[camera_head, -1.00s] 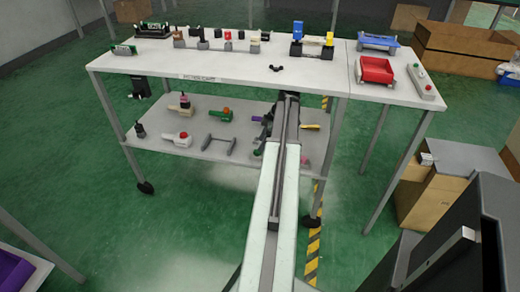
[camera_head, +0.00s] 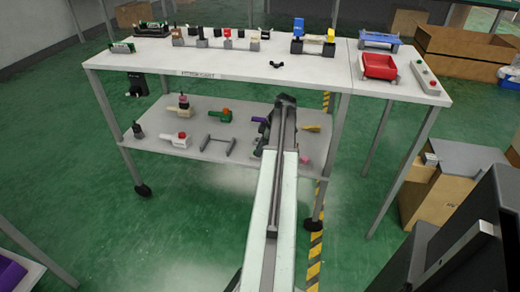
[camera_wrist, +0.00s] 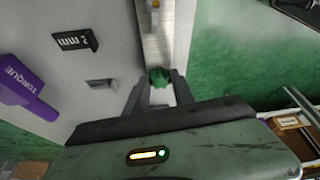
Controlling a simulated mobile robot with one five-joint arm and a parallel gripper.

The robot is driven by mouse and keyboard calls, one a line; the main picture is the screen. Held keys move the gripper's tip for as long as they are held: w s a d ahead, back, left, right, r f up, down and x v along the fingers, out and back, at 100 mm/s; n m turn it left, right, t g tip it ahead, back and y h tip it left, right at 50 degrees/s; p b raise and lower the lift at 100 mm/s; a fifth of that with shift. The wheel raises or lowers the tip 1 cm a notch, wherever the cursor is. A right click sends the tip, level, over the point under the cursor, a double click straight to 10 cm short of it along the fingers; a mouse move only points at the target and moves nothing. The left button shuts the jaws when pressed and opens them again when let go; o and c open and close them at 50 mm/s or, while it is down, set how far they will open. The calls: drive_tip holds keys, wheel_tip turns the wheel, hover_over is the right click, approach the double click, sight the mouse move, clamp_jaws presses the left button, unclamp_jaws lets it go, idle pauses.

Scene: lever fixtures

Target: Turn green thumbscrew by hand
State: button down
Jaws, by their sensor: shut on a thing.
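The green thumbscrew (camera_wrist: 160,76) shows in the wrist view at the end of a pale bar-shaped fixture (camera_wrist: 157,42). My gripper (camera_wrist: 159,84) has one finger on each side of the thumbscrew and is shut on it. Part of the thumbscrew lies between the fingers. In the head view my arm (camera_head: 280,190) reaches over the cart's lower shelf (camera_head: 195,147) and hides the gripping point. Which way the thumbscrew is turned cannot be told.
In the wrist view, a purple torque tool (camera_wrist: 25,88), a black labelled block (camera_wrist: 76,40) and a small grey block (camera_wrist: 101,83) lie left of the fixture. The cart's upper top (camera_head: 225,70) overhangs the shelf.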

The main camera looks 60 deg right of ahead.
drive_tip(key=shift+a, duration=0.1)
drive_tip(key=m, duration=0.2)
drive_tip(key=m+h, duration=0.1)
drive_tip(key=m, duration=0.1)
drive_tip(key=m+h, duration=0.1)
drive_tip(key=m, duration=0.1)
drive_tip(key=shift+s+a+t, duration=0.1)
drive_tip(key=shift+a+t, duration=0.2)
drive_tip(key=shift+a, duration=0.05)
drive_tip(key=m+h, duration=0.1)
drive_tip(key=m, duration=0.3)
drive_tip(key=m+h, duration=0.1)
drive_tip(key=m, duration=0.1)
drive_tip(key=shift+a+g+h, duration=0.3)
drive_tip(key=shift+g, duration=0.1)
drive_tip(key=m, duration=0.2)
drive_tip(key=m+g+h, duration=0.1)
drive_tip(key=m, duration=0.1)
drive_tip(key=w+m+g, duration=0.1)
drive_tip(key=m, duration=0.1)
drive_tip(key=shift+a, duration=0.15)
drive_tip(key=m+g, duration=0.1)
drive_tip(key=m, duration=0.2)
drive_tip(key=m+g, duration=0.1)
drive_tip(key=m, duration=0.1)
drive_tip(key=shift+w+m+h, duration=0.15)
drive_tip(key=shift+m+h, duration=0.25)
drive_tip(key=c, duration=1.1)
unclamp_jaws()
